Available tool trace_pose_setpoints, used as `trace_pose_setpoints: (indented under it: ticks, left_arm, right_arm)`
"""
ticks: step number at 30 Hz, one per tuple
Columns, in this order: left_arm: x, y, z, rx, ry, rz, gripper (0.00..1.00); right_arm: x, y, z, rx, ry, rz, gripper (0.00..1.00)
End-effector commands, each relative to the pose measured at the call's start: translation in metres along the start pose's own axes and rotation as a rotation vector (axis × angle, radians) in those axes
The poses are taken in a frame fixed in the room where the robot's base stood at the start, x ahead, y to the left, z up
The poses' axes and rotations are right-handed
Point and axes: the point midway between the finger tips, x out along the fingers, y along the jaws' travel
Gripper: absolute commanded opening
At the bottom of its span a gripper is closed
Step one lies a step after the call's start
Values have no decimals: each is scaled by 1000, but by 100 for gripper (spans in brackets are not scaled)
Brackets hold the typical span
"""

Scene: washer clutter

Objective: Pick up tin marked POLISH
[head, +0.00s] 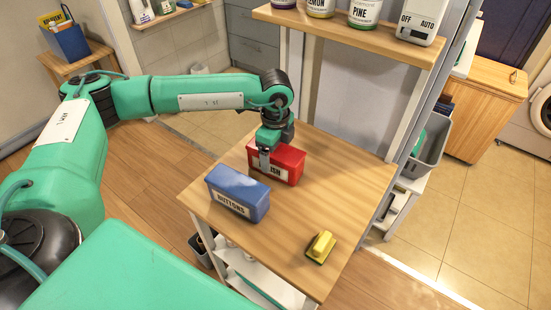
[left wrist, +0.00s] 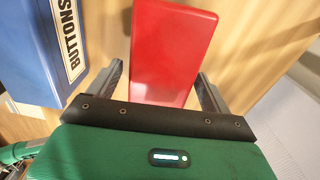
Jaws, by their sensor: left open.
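The red tin (head: 291,163) stands on the wooden table top, its label partly hidden by my left gripper so that only the ending "ISH" shows. My left gripper (head: 267,158) is over the near left part of the tin. In the left wrist view the red tin (left wrist: 172,50) lies between the two spread fingers of the left gripper (left wrist: 162,88), with a finger on each side. I cannot tell whether the fingers touch it. My right gripper is not in view.
A blue tin marked BUTTONS (head: 238,192) stands close on the left of the red tin; it also shows in the left wrist view (left wrist: 38,50). A yellow-handled brush or block (head: 321,245) lies near the table's front right. A shelf (head: 350,33) with jars rises behind.

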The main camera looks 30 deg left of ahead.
Motion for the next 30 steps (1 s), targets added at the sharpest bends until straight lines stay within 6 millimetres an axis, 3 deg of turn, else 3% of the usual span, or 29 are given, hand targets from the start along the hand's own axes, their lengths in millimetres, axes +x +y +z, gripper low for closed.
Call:
trace_pose_setpoints:
  ticks: [10, 15, 18, 30]
  left_arm:
    - [10, 0, 0, 1, 0, 0, 81]
    - [10, 0, 0, 1, 0, 0, 47]
    - [9, 0, 0, 1, 0, 0, 32]
    - [1, -1, 0, 1, 1, -2, 32]
  right_arm:
    - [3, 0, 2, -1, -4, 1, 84]
    - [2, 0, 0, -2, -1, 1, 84]
    - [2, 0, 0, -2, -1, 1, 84]
    - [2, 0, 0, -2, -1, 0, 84]
